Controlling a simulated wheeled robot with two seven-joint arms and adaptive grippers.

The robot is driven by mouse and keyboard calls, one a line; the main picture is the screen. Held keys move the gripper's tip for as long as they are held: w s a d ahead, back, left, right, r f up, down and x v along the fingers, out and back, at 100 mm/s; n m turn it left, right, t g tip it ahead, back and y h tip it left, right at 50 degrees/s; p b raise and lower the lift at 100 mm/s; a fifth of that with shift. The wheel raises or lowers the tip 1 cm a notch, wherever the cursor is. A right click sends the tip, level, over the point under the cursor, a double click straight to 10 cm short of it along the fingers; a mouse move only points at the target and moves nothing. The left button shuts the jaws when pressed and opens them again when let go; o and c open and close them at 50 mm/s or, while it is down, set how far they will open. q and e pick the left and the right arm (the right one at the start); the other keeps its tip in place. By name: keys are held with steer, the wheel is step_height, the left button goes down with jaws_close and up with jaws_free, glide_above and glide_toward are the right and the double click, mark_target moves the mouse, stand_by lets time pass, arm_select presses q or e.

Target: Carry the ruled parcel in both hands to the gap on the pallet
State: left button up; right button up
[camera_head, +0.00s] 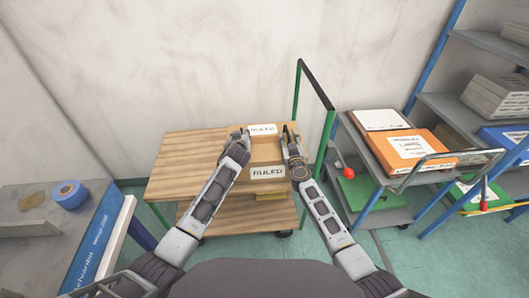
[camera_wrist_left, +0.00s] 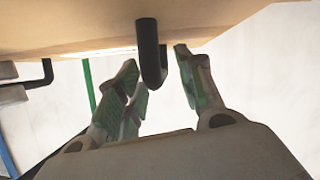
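The ruled parcel (camera_head: 266,153) is a light brown box with white labels on its top and front, reading RULED. It sits on the wooden top of a trolley (camera_head: 190,156). My left gripper (camera_head: 242,134) is at its left side, with the arm partly covering that side. In the left wrist view its green-padded fingers (camera_wrist_left: 158,82) are apart, with a dark rounded bar (camera_wrist_left: 150,55) between them under a brown surface. Clear space shows beside the bar. My right gripper (camera_head: 290,138) is at the parcel's right side; its fingertips are too small to judge. No pallet is clearly recognisable.
The trolley's green-and-black handle frame (camera_head: 316,84) rises on the right. A grey cart (camera_head: 395,165) with an orange box (camera_head: 407,147) stands beyond it. Blue-posted shelves (camera_head: 447,100) are at far right. A bench with blue tape (camera_head: 69,194) is at left.

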arm_select(q)
steer(key=shift+w+f, duration=0.15)
steer(key=shift+w, duration=0.15)
arm_select(e)
steer(key=shift+w, duration=0.35)
arm_select(q)
steer(key=shift+c, duration=0.4)
arm_select(e)
steer(key=shift+c, duration=0.4)
arm_select(q)
steer(key=c, duration=0.7)
arm_select(e)
steer(key=c, duration=0.7)
arm_select(q)
steer(key=shift+a, duration=0.1)
jaws_close()
arm_select(e)
jaws_close()
steer(key=shift+d, duration=0.15)
arm_select(q)
steer(key=shift+w, duration=0.15)
arm_select(e)
steer(key=shift+w+r, duration=0.15)
